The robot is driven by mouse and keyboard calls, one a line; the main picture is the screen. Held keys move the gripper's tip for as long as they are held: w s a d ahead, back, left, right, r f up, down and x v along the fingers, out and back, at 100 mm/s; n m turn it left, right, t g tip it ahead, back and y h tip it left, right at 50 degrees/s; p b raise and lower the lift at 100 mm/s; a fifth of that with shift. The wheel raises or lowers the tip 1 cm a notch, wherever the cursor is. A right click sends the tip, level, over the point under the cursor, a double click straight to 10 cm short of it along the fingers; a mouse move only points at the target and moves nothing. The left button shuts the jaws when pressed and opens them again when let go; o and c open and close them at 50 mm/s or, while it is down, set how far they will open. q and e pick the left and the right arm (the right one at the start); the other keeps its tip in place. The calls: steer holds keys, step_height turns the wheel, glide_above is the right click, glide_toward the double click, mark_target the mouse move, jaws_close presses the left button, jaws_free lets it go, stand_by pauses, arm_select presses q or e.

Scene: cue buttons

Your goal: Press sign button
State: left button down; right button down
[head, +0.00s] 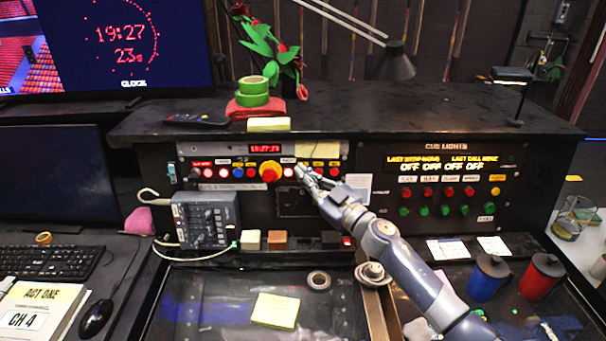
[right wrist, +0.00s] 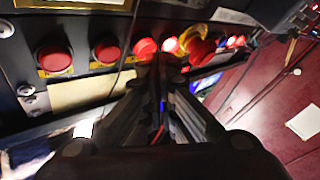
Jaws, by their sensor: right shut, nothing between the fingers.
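A row of buttons runs along the console panel (head: 255,205). It holds a big red mushroom button (head: 270,171) on a yellow ring, a lit whitish button (head: 288,172) to its right, and red buttons further right, partly behind my gripper. The labels are too small to tell which is the sign button. My right gripper (head: 303,173) is shut and empty, its tips at the row, just right of the lit button. In the right wrist view, the fingertips (right wrist: 163,66) are close below a red button (right wrist: 146,47) and the lit button (right wrist: 170,45); contact cannot be told. My left gripper is not in view.
A cue lights panel (head: 445,190) with red and green buttons is to the right. A grey intercom box (head: 205,220) stands left. Green tape rolls (head: 253,92) and a lamp (head: 396,65) are above. Blue and red cups (head: 541,277) stand at the right front.

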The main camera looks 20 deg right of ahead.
steer(key=shift+w, duration=0.1)
stand_by(0.3)
steer(key=shift+w+d, duration=0.15)
steer(key=shift+w, duration=0.15)
steer(key=shift+s+p, duration=0.35)
steer(key=shift+s, duration=0.1)
stand_by(0.3)
steer(key=shift+s+a+r+p, duration=0.15)
steer(key=shift+s+a+p, duration=0.15)
steer(key=shift+s+p, duration=0.5)
steer(key=shift+s+a+r+p, duration=0.15)
steer(key=shift+s+a+p, duration=0.25)
steer(key=shift+s, duration=0.65)
steer(key=shift+s+a+r+p, duration=0.15)
steer(key=shift+s+a+p, duration=0.1)
steer(key=shift+s+p, duration=0.6)
